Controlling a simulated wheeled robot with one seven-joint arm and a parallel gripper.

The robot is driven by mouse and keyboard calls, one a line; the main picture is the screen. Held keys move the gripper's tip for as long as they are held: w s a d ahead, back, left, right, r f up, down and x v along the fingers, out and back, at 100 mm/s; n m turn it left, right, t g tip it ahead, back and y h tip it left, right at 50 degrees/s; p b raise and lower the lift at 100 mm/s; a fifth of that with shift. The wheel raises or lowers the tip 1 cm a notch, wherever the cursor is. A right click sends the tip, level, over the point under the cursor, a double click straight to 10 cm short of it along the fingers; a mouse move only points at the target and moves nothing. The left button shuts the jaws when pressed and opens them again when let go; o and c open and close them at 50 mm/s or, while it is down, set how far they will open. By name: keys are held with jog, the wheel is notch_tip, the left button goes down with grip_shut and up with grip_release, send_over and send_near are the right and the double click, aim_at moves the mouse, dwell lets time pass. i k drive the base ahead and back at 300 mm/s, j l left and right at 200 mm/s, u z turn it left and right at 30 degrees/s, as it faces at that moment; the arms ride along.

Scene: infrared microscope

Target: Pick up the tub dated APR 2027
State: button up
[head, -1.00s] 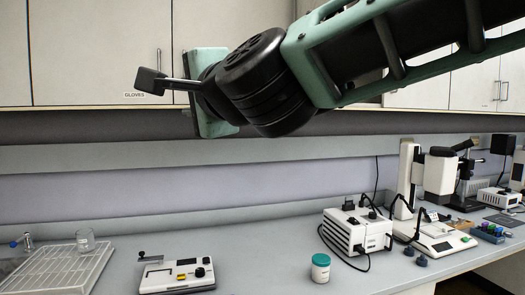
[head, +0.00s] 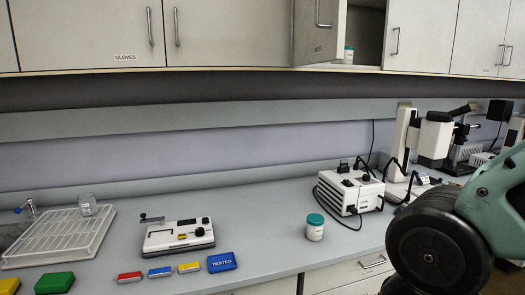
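A white tub with a teal lid (head: 315,228) stands upright on the bench, left of a white power box. A second white tub with a teal lid (head: 348,54) stands on the shelf inside the open wall cupboard, near its left side. The labels on both are too small to read, so I cannot tell which one is dated APR 2027. My arm is at the lower right, a large black joint and a green link showing. My gripper is out of the picture.
The cupboard door (head: 320,30) stands open; the neighbouring doors are shut. A white instrument (head: 180,237), a blue TESTED box (head: 222,262), several coloured blocks and a white rack (head: 60,238) with a beaker are on the left. The power box (head: 348,192) and microscope (head: 435,138) stand right.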

aim_at(349, 50)
jog(key=i+l+u, duration=0.1)
jog(key=i+l, duration=0.2)
jog(key=i+l+u, duration=0.1)
jog(key=i+l, duration=0.5)
jog(key=l, duration=0.15)
jog(key=i+l+u, duration=0.15)
jog(key=i+l, duration=0.15)
jog(key=i+l+u, duration=0.1)
jog(key=i+l, duration=0.15)
jog(key=l, duration=0.25)
jog(key=i+l+u, duration=0.1)
jog(key=i+l, duration=0.15)
jog(key=l, duration=0.2)
